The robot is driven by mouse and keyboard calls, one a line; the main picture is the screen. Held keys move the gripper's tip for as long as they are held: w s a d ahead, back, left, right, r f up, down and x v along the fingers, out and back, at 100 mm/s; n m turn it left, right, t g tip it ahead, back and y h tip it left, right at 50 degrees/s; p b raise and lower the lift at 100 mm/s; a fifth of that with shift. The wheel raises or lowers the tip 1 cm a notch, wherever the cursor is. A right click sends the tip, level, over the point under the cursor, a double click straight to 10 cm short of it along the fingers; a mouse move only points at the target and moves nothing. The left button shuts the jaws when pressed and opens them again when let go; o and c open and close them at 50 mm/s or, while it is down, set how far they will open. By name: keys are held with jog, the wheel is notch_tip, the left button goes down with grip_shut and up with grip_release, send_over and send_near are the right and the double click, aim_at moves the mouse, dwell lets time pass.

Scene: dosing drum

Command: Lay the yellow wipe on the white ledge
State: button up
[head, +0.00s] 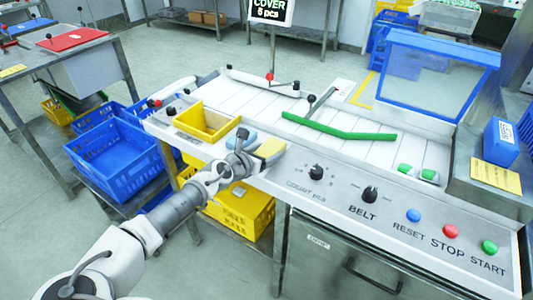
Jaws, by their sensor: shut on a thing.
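The yellow wipe (271,148) is at the end of my gripper (256,156), over the white front ledge (214,151) of the belt machine. My gripper is shut on the wipe, and its fingers are mostly hidden by the wrist and the wipe. I cannot tell whether the wipe touches the ledge. A light blue piece (238,138) shows just behind my wrist, partly hidden.
A yellow bin (207,122) stands left of my gripper. The control panel with a dosing knob (316,172), belt knob (370,194) and buttons lies to the right. Blue crates (112,157) stand at left.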

jog(key=shift+f, duration=0.15)
jog(key=o, duration=1.2)
jog(key=shift+o, duration=0.2)
jog(key=shift+r, duration=0.2)
jog(key=p+v, duration=0.2)
jog(key=v, duration=1)
